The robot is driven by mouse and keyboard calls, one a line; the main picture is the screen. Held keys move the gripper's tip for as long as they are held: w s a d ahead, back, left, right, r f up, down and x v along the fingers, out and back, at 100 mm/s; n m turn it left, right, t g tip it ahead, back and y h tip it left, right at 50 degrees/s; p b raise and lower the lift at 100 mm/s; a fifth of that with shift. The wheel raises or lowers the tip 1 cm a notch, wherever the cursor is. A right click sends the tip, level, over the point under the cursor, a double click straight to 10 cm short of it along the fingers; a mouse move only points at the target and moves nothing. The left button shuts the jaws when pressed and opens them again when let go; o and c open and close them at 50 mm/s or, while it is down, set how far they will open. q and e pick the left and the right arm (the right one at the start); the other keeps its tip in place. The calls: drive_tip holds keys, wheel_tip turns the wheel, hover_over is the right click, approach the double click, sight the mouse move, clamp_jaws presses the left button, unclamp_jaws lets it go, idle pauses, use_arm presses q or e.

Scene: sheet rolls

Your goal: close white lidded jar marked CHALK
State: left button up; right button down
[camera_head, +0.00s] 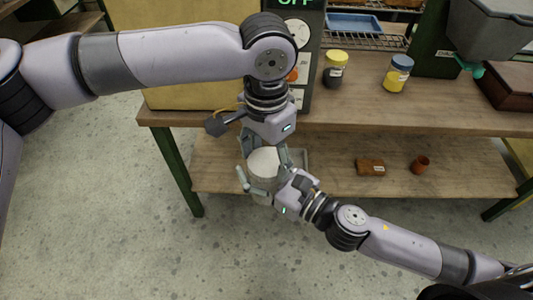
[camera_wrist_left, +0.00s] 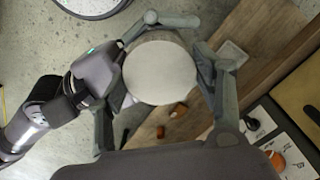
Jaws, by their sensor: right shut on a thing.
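A white jar (camera_head: 264,164) with a pale round top is in front of the bench, above the floor. Its top (camera_wrist_left: 160,72) fills the middle of the left wrist view, with a greyer rim behind its upper edge. No CHALK marking shows. My right gripper (camera_head: 262,182) is shut around the jar's side, coming from the lower right; its finger also shows along the jar's upper edge in the left wrist view. My left gripper (camera_head: 264,152) points down over the jar, fingers spread on both sides of the top. I cannot tell whether they touch it.
The wooden bench (camera_head: 440,110) holds a yellow-lidded jar (camera_head: 334,70), a blue-lidded jar (camera_head: 397,73) and a dark brown box (camera_head: 507,86). On its lower shelf (camera_head: 330,180) are a brown block (camera_head: 370,167) and a small terracotta cup (camera_head: 420,165). The floor in front is clear.

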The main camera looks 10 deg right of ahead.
use_arm(q)
drive_tip(key=c, duration=0.7)
drive_tip(key=shift+c, duration=0.2)
drive_tip(key=shift+m, duration=0.3)
drive_tip(key=o, duration=1.3)
drive_tip(key=shift+o, duration=0.2)
wheel_tip(320, 180, up, 12)
drive_tip(key=shift+w, duration=0.1)
